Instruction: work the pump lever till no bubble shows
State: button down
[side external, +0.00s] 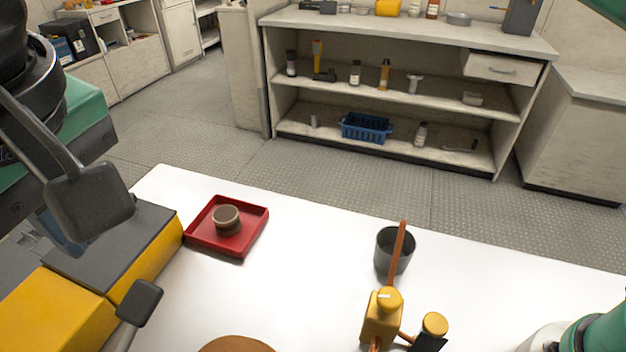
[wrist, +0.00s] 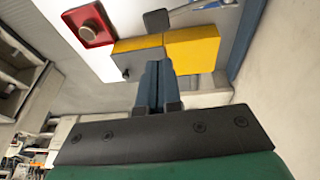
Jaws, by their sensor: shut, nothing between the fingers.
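A small yellow unit (side external: 380,322) with a yellow knob on top stands on the white table in the side external view. A long copper-brown rod (side external: 401,240) reaches from it across a dark grey cup. I cannot tell whether this rod is the pump lever; no bubble can be made out. My gripper (wrist: 158,66) is shut and empty in the wrist view. Its blue-grey fingers point toward a dark-and-yellow block (wrist: 190,50). In the side external view that block (side external: 60,310) is at left, far from the yellow unit; my gripper is mostly hidden behind a dark paddle (side external: 90,205).
A red tray (side external: 193,235) holding a round brown container (side external: 226,218) lies beyond the block. A second dark paddle (side external: 140,302) is beside the block. The cup (side external: 384,262) stands behind the yellow unit. A brown disc (side external: 236,344) shows at the bottom. The table between tray and cup is clear.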

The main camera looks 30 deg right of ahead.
aim_at(142, 293)
jog(key=x, duration=0.9)
jog(key=shift+s+d+f, duration=0.1)
jog(key=shift+d+f, duration=0.1)
jog(key=shift+d, duration=0.2)
jog(key=shift+d+f, duration=0.1)
jog(key=shift+f, duration=0.55)
jog(key=shift+w+d+f, duration=0.15)
jog(key=shift+w+f, duration=0.15)
jog(key=shift+f, duration=0.05)
notch_tip(142, 293, down, 6)
jog(key=w+d+g+y, duration=0.1)
jog(key=g+y, duration=0.1)
jog(key=shift+w+d+r+y, duration=0.15)
jog(key=shift+w+d+y, duration=0.15)
jog(key=shift+d, duration=0.05)
